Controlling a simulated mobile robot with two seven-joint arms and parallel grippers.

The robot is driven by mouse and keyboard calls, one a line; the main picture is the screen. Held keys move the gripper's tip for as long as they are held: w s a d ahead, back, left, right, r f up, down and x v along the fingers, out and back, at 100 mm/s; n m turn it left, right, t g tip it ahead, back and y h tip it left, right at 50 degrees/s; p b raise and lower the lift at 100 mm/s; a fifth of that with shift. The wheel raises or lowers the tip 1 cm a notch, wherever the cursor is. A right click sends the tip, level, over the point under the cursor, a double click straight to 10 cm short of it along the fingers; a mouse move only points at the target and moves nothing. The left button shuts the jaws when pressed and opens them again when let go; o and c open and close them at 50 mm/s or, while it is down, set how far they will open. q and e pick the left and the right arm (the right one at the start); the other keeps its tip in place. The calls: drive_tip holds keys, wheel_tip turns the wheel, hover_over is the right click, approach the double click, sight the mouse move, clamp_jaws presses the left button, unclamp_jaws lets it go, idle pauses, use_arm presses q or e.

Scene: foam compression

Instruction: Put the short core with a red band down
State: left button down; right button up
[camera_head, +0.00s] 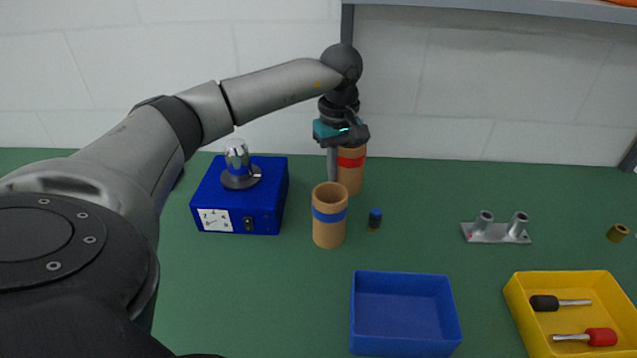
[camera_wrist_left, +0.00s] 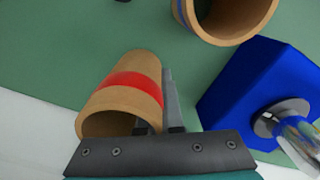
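The short tan core with a red band (camera_head: 351,170) is upright at the back of the green table, behind the blue-banded core (camera_head: 329,215). My left gripper (camera_head: 338,160) reaches down over its left rim. In the left wrist view, one finger lies along the outside of the red-banded core (camera_wrist_left: 122,92) and the other goes into its open end, with the wall pinched between them. The core's base is at or close to the table; I cannot tell whether it touches. My right gripper is not in view.
A blue device (camera_head: 265,205) with a metal knob stands left of the cores. A small dark bottle (camera_head: 374,219) stands right of the blue-banded core. Blue tray (camera_head: 405,345), yellow tray (camera_head: 530,335) with screwdrivers, metal fixture (camera_head: 496,231) and brass piece (camera_head: 618,233) lie farther right.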

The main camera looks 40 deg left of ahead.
use_arm(q)
drive_tip(key=a, duration=0.1)
drive_tip(key=s+a, duration=0.1)
drive_tip(key=a, duration=0.1)
drive_tip(key=shift+s+a, duration=0.1)
drive_tip(key=shift+s, duration=0.15)
wheel_tip(320, 180, down, 4)
drive_tip(key=shift+r+b, duration=0.2)
drive_tip(key=shift+b, duration=0.3)
drive_tip(key=shift+f, duration=0.1)
drive_tip(key=c, duration=1.1)
unclamp_jaws()
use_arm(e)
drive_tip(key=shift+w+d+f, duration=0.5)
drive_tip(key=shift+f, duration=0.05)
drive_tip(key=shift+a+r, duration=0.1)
